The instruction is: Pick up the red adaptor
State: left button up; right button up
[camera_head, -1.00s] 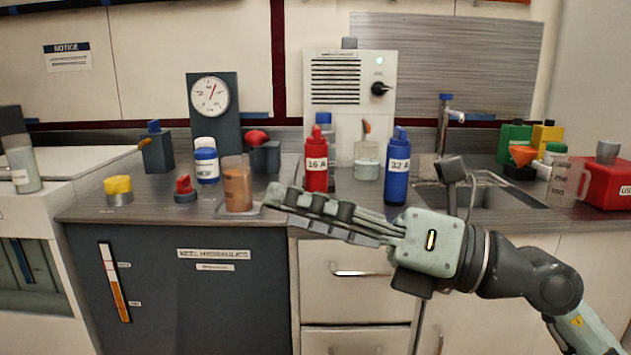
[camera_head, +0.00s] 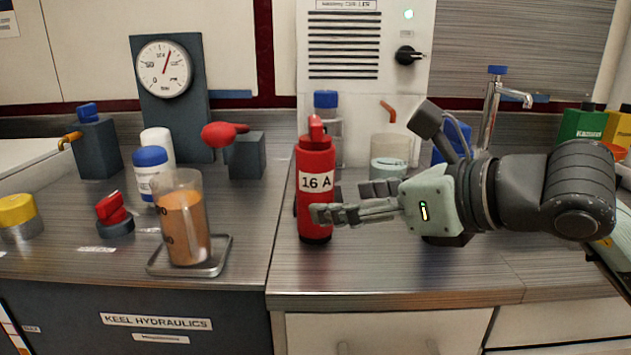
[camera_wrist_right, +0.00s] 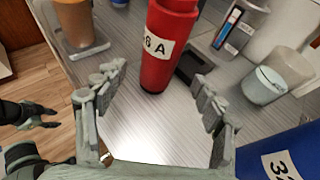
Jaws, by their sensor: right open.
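The red adaptor (camera_head: 316,205), marked 16 A, stands upright on the counter near its front edge. It also shows in the right wrist view (camera_wrist_right: 168,50), beyond and between my open fingers, its top cut off. My right gripper (camera_head: 345,203) comes in from the right, its fingers open and pointing at the adaptor. In the head view one finger overlaps the adaptor's lower right side; contact is unclear. In the wrist view the right gripper (camera_wrist_right: 155,82) holds nothing. My left gripper (camera_wrist_right: 32,114) shows small and dark at the left of the wrist view, over the floor.
Left of the adaptor, a beaker of orange liquid (camera_head: 186,222) stands on a small tray (camera_head: 222,262). A blue 32 A adaptor (camera_wrist_right: 283,158) stands close on the right. A glass jar (camera_head: 389,168) and blue-capped bottle (camera_head: 327,100) are behind.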

aim_at(315, 128)
jog(key=shift+w+a+f, duration=0.25)
jog(key=shift+w+a, duration=0.2)
jog(key=shift+a, duration=0.25)
jog(key=x, duration=0.2)
jog(key=p+x, duration=0.1)
jog(key=x, duration=0.2)
jog(key=shift+w+r, duration=0.15)
jog(key=shift+w, duration=0.1)
pick_arm(q)
jog(key=f, duration=0.3)
jog(key=shift+w+d+f, duration=0.1)
jog(key=shift+w+f, duration=0.05)
jog(key=shift+w, duration=0.05)
pick_arm(e)
jog(key=shift+c, duration=0.2)
jog(key=c, duration=1.4)
jog(key=shift+r, duration=0.1)
grip_shut()
notch_tip(315, 128, up, 10)
pick_arm(q)
jog(key=shift+s+f, duration=0.1)
